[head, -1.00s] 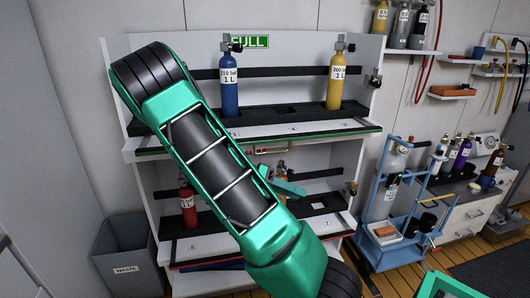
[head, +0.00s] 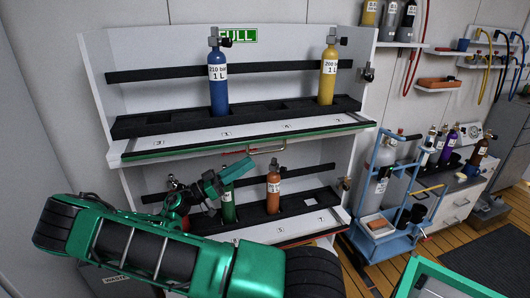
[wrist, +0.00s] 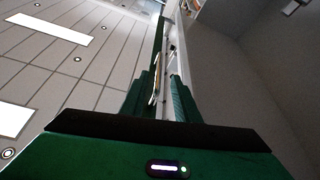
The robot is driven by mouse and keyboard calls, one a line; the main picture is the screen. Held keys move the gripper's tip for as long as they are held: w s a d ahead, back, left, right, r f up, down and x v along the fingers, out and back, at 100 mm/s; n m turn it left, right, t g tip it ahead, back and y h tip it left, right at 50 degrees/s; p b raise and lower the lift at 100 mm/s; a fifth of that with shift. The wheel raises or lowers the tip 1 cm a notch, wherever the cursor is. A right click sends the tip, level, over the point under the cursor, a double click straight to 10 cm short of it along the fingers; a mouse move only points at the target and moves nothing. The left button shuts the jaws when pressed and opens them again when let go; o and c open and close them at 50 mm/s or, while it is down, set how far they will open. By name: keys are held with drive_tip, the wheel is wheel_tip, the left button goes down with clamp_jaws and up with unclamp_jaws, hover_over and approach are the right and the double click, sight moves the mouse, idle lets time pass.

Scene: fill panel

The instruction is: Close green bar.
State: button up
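The green bar (head: 250,143) is a long thin strip along the front edge of the upper shelf's white numbered flap (head: 190,142), which is tilted outward and down. A thin brass-coloured handle (head: 252,150) shows just under it. My gripper (head: 240,168) is below the bar, left of the handle's right end, pointing up toward it. Contact cannot be made out. In the wrist view the two green fingers (wrist: 160,98) stand apart with a narrow gap, and a brass-coloured piece (wrist: 156,72) and the pale flap edge show beyond and between them.
A blue cylinder (head: 218,85) and a yellow cylinder (head: 329,75) stand on the upper shelf. Orange (head: 273,190) and green (head: 228,207) cylinders stand on the lower shelf close to my gripper. A blue trolley (head: 382,205) stands at the right.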

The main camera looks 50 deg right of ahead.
sight(269, 151)
drive_tip(key=x, duration=1)
drive_tip(key=shift+a, duration=0.1)
clamp_jaws()
